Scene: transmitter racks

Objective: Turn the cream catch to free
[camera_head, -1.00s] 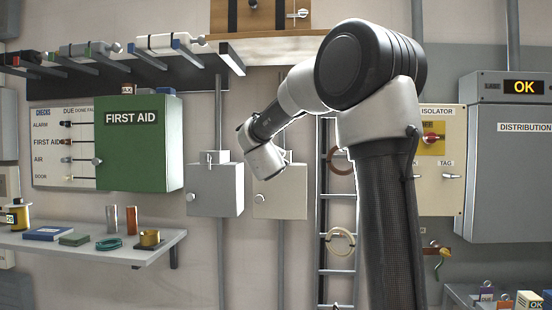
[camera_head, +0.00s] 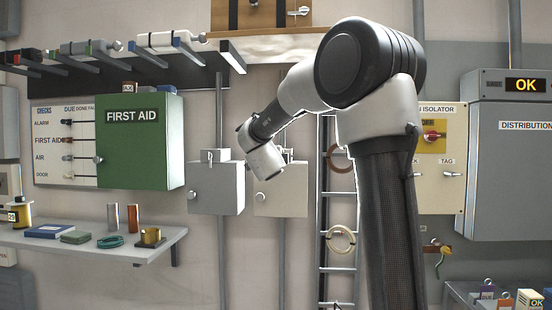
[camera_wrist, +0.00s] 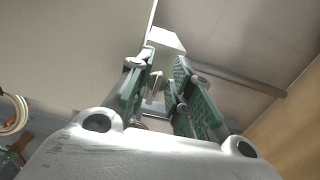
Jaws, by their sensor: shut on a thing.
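The cream box (camera_head: 283,197) with a round knob hangs on the wall in the head view, right of a grey box. Small pale fittings (camera_head: 288,155) show at its top, partly behind my wrist. My gripper (camera_wrist: 166,62) shows in the wrist view with its two green-padded fingers close together, shut on a small pale piece (camera_wrist: 154,97) that I take to be the cream catch. The fingers and the wrist hide most of it, so its turned position cannot be told. In the head view, my wrist hides the fingertips.
The grey box (camera_head: 216,189) stands close on the left, with its own catch (camera_head: 211,157) on top. A green first aid cabinet (camera_head: 140,142) is farther left. A ladder (camera_head: 340,200) is to the right, and a shelf (camera_head: 100,245) is at lower left.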

